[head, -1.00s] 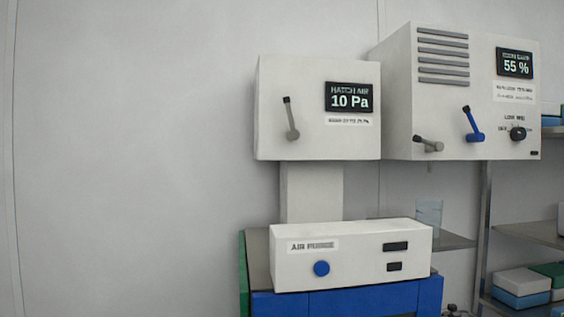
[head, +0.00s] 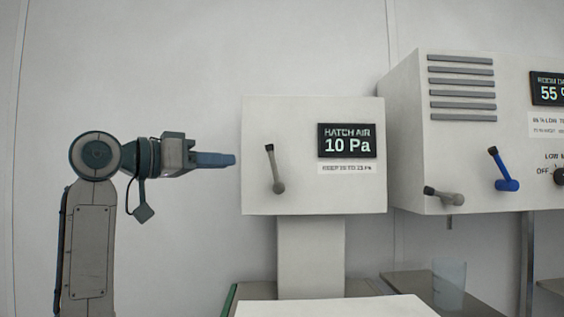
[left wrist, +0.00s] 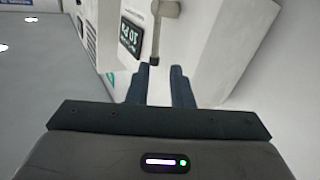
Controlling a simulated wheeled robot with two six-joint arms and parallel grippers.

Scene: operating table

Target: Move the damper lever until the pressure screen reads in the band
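The pressure screen (head: 347,141) on the white hatch air box (head: 300,203) reads 10 Pa. A label under it is partly legible, seemingly a band to keep. The grey damper lever (head: 275,168) has a dark tip and stands nearly upright, tipped slightly left. My left gripper (head: 234,160) is just left of the box, pointing right toward the lever, apart from it. In the left wrist view the fingers (left wrist: 160,70) are spread with a gap, and the lever (left wrist: 156,38) lies beyond the fingertips, in line with the gap. My right gripper is not in view.
A larger white unit (head: 408,180) at right carries a blue lever (head: 506,170), a grey lever (head: 445,196), vents and a 55 screen (head: 549,90). A clear beaker (head: 449,285) stands below. The wall left of the hatch box is bare.

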